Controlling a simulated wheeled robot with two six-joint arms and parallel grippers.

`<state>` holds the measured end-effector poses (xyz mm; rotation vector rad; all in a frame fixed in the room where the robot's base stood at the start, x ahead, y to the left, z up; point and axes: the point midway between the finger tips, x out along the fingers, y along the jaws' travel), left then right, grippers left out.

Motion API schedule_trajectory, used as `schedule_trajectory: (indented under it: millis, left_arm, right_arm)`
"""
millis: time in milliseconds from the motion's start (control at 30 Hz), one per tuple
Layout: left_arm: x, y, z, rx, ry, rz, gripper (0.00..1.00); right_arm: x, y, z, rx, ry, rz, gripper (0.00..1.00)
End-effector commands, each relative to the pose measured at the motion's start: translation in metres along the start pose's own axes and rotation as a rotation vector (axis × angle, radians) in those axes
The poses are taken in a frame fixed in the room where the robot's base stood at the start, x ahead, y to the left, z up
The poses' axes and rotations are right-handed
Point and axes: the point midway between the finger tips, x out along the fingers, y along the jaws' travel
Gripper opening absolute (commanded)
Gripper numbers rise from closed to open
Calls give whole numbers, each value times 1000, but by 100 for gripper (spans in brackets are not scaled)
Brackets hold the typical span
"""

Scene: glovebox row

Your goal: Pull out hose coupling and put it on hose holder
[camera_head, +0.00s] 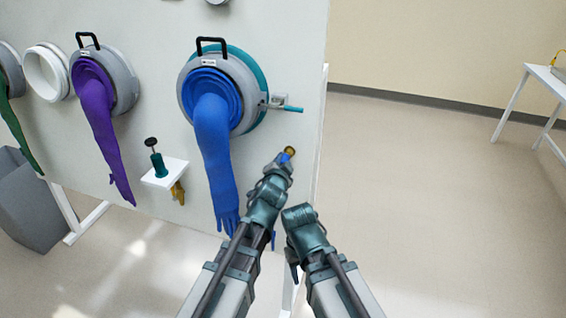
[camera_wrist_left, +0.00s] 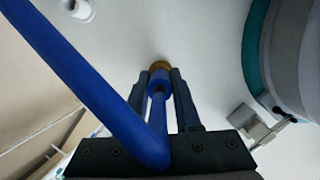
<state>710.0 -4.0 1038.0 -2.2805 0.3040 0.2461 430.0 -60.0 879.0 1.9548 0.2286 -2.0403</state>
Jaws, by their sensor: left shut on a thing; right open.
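The hose coupling, blue with a brass end, (camera_head: 287,154) is at the wall panel to the right of the blue glove. It also shows in the left wrist view (camera_wrist_left: 160,82), with its brass end at the panel; whether it is still seated I cannot tell. My left gripper (camera_head: 281,161) is shut on it, with fingers on both sides (camera_wrist_left: 160,105). A thick blue hose (camera_wrist_left: 80,65) loops across the left wrist view. My right gripper (camera_head: 292,266) is low beside the left arm, open, mostly hidden by its arm. I cannot clearly identify the hose holder.
A blue glove (camera_head: 212,145) hangs from its port left of my left arm, with a teal-handled latch (camera_head: 285,108) above. A white shelf (camera_head: 166,174) carries a teal fitting with a black knob. A purple glove (camera_head: 100,120) hangs farther left. The floor on the right is clear.

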Motion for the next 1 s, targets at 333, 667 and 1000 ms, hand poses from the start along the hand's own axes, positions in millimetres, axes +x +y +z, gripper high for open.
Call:
schedule_trajectory:
  millis: [333,667,1000]
  left_arm:
    - [0,0,0,0,0,0,0]
    - [-1,0,0,0,0,0,0]
    - [-7,0,2,0,0,0,0]
  right_arm:
    - [0,0,0,0,0,0,50]
    - [0,0,0,0,0,0,50]
    - [-1,0,0,0,0,0,50]
